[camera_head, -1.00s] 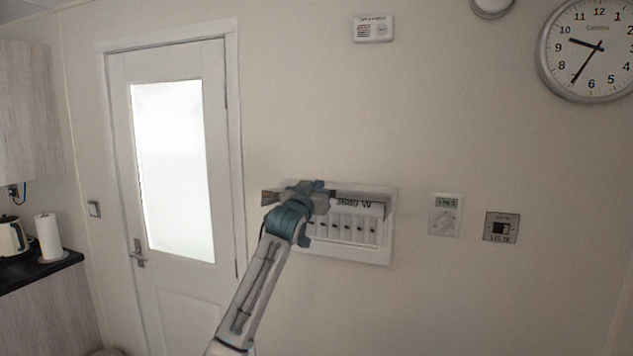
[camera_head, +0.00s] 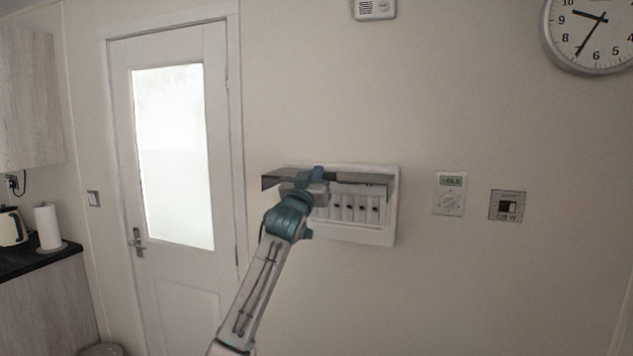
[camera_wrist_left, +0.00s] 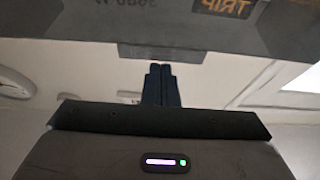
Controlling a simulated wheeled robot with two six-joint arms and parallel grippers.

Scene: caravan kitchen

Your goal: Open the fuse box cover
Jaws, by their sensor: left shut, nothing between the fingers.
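The white fuse box (camera_head: 390,237) is on the wall, with a row of several switches along its front. Its tinted grey cover (camera_head: 365,180) is swung up from the top edge and stands out from the box, leaving the switches uncovered. In the left wrist view the cover (camera_wrist_left: 120,35) spans the top of the picture, with mirrored lettering on it. My left gripper (camera_head: 318,174) is at the cover, left of its middle. Its fingers (camera_wrist_left: 161,72) are shut and empty, with the tips close to the cover's edge; contact is unclear. My left wrist hides the box's left switches. My right gripper is out of view.
A thermostat (camera_head: 450,194) and a socket plate (camera_head: 507,206) are on the wall to the right. A clock (camera_head: 590,35) hangs upper right. A white door (camera_head: 180,285) is to the left, and a counter with a paper towel roll (camera_head: 47,227) beyond it.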

